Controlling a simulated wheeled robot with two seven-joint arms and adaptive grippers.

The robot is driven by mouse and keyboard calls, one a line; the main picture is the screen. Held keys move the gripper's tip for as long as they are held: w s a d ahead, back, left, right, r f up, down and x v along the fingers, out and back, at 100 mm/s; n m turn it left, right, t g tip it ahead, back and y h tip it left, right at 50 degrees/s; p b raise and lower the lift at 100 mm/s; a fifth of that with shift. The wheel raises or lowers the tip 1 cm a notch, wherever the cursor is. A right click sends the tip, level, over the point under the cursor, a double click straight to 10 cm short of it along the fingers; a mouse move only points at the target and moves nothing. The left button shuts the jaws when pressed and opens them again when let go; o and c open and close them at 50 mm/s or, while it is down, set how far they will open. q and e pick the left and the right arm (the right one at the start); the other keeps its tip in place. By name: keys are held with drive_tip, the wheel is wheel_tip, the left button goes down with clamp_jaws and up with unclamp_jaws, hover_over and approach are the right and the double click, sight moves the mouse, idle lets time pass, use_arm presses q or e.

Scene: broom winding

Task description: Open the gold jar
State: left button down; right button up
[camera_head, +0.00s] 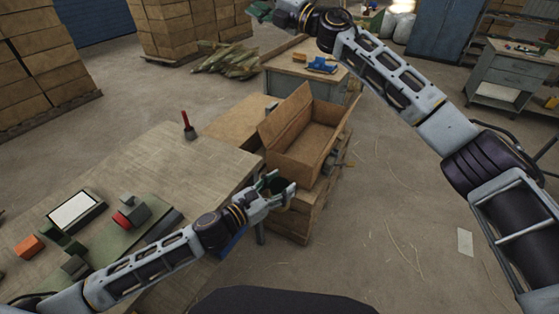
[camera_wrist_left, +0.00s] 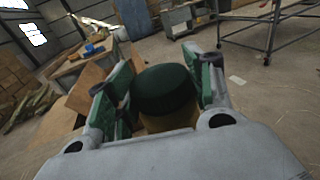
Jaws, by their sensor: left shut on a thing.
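The gold jar (camera_wrist_left: 168,123) stands between my left gripper's fingers in the left wrist view, with a dark green lid (camera_wrist_left: 165,90) on top. My left gripper (camera_wrist_left: 158,88) is shut on the jar, with a green-padded finger on either side. In the head view my left gripper (camera_head: 279,188) is past the right edge of the workbench, near an open cardboard box. The dark lid shows there between the fingers, and the jar's body is mostly hidden. My right gripper (camera_head: 260,13) is raised at the top, small and far from the jar; its opening is unclear.
The wooden workbench (camera_head: 130,165) holds a red-handled tool (camera_head: 187,125), a tablet-like panel (camera_head: 76,209) and machine parts. The open cardboard box (camera_head: 305,140) sits on stacked pallets just beyond my left gripper. Bare floor lies to the right.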

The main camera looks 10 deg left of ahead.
drive_tip(key=s+a+f+n+g+h, duration=0.4)
drive_tip(key=s+f+n+g, duration=0.1)
drive_tip(key=s+f, duration=0.55)
drive_tip(key=s+a+f+n+g+h, duration=0.35)
drive_tip(key=s+f+n+g, duration=0.2)
drive_tip(key=s+f, duration=0.5)
drive_tip(key=s+d+f+n+h, duration=0.25)
drive_tip(key=d+f+h, duration=0.25)
drive_tip(key=f, duration=0.5)
drive_tip(key=d+f+h, duration=0.1)
drive_tip(key=d+h, duration=0.1)
drive_tip(key=d, duration=0.1)
drive_tip(key=d+m+h, duration=0.1)
drive_tip(key=d, duration=0.2)
drive_tip(key=d+f+m+t+h, duration=0.1)
drive_tip(key=d+h, duration=0.1)
drive_tip(key=d, duration=0.1)
drive_tip(key=shift+d+f+h, duration=0.35)
drive_tip(key=shift+d, duration=0.05)
drive_tip(key=shift+s+d+m+h, duration=0.1)
drive_tip(key=shift+d+m+h, duration=0.3)
drive_tip(key=shift+d, duration=0.2)
drive_tip(key=shift+f, duration=0.1)
